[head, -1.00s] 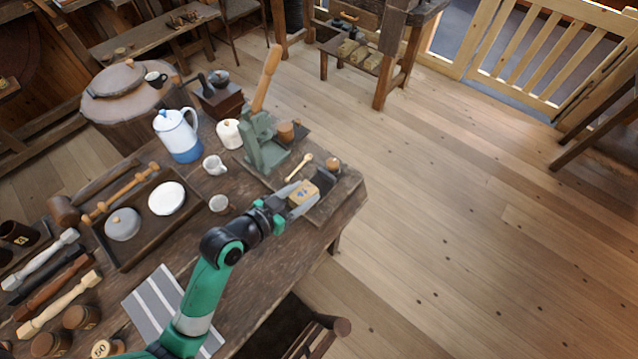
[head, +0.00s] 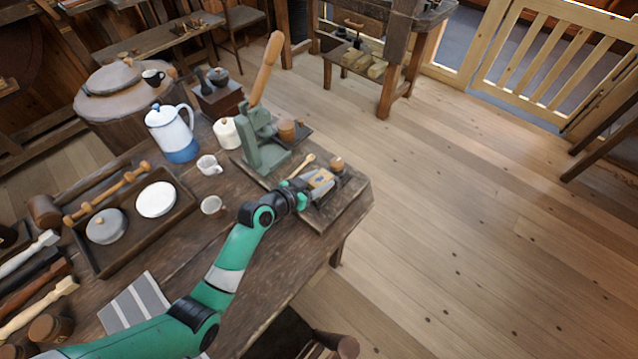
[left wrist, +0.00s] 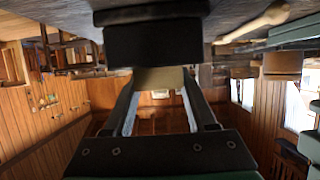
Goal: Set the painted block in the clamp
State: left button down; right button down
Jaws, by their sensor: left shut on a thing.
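The painted block (head: 320,178), tan wood with a small blue mark on top, is between the fingers of my left gripper (head: 317,185). The gripper is shut on it near the right corner of the workbench. In the left wrist view the block (left wrist: 160,78) shows as a tan strip between the fingers (left wrist: 162,100). A grey-green metal device with a long wooden lever, which looks like the clamp (head: 264,145), stands upright to the left of the block and farther back. The block is apart from it. I cannot tell whether the block touches the surface below. My right gripper is out of view.
A wooden spoon-like tool (head: 302,165) lies between the clamp and the block. A small round wooden-topped item (head: 336,164) stands just beyond the block.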

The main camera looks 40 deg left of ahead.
pick_arm(q)
jog(key=shift+f, duration=0.1)
jog(key=shift+f, duration=0.15)
jog(key=shift+c, duration=1)
grip_release()
jog(key=shift+s+r+p, duration=0.25)
jog(key=shift+r+p, duration=0.15)
jog(key=shift+r, duration=0.05)
jog(key=p+v, duration=0.4)
jog(key=v, duration=0.7)
jog(key=shift+s, duration=0.25)
